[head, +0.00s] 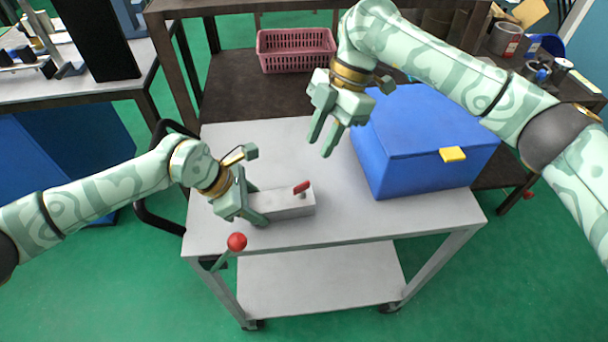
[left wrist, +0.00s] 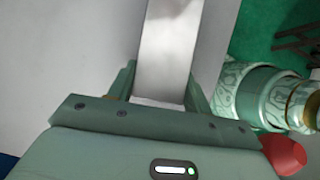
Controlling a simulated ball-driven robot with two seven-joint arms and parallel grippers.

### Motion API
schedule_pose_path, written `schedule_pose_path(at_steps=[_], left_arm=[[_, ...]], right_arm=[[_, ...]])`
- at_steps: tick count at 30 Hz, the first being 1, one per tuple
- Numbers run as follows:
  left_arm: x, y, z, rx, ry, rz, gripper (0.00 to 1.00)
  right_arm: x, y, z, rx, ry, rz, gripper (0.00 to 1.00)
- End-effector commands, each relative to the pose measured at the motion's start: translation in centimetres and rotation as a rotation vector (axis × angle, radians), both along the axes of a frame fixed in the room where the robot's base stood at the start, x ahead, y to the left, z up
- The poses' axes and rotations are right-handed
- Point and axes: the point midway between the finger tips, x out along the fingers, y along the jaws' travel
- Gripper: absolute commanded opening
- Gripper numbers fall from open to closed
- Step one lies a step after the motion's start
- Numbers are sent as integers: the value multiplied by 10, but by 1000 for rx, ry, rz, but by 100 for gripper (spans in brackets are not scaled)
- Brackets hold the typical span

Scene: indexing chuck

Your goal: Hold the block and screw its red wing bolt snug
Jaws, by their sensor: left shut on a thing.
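The grey metal block (head: 286,206) lies on the light grey cart top. Its red wing bolt (head: 301,187) stands up from its top near the right end. My left gripper (head: 256,205) is shut on the block's left end; in the left wrist view the block (left wrist: 168,55) runs between its two fingers (left wrist: 158,95). The wing bolt is out of the left wrist view. My right gripper (head: 326,138) hangs above the cart, up and to the right of the bolt. Its two fingers point down, apart, with nothing between them.
A blue box (head: 425,140) with a yellow latch (head: 453,154) stands on the cart's right side, close to my right gripper. A red ball knob (head: 237,241) sits at the cart's front left edge. The cart top (head: 350,222) is bare right of the block. A pink basket (head: 296,51) is behind.

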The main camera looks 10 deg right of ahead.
Motion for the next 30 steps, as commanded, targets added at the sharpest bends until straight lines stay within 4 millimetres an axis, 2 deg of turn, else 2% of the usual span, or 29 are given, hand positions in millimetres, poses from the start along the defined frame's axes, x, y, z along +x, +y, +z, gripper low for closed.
schedule_pose_path(at_steps=[6,13,18,26,29,30], left_arm=[[0,1,-1,2,2,1,28],[0,1,-1,2,3,1,28],[-1,0,-1,2,3,1,28],[-1,0,-1,1,3,1,28],[-1,0,-1,1,3,1,28],[-1,0,-1,1,3,1,28]], right_arm=[[-10,17,-45,-1,4,1,29],[-16,31,-83,-3,1,0,29],[-18,35,-95,-3,-1,-2,29],[-18,36,-96,-3,-1,-1,29],[-18,35,-96,-3,-1,-1,4],[-18,35,-96,-3,-1,-1,0]])
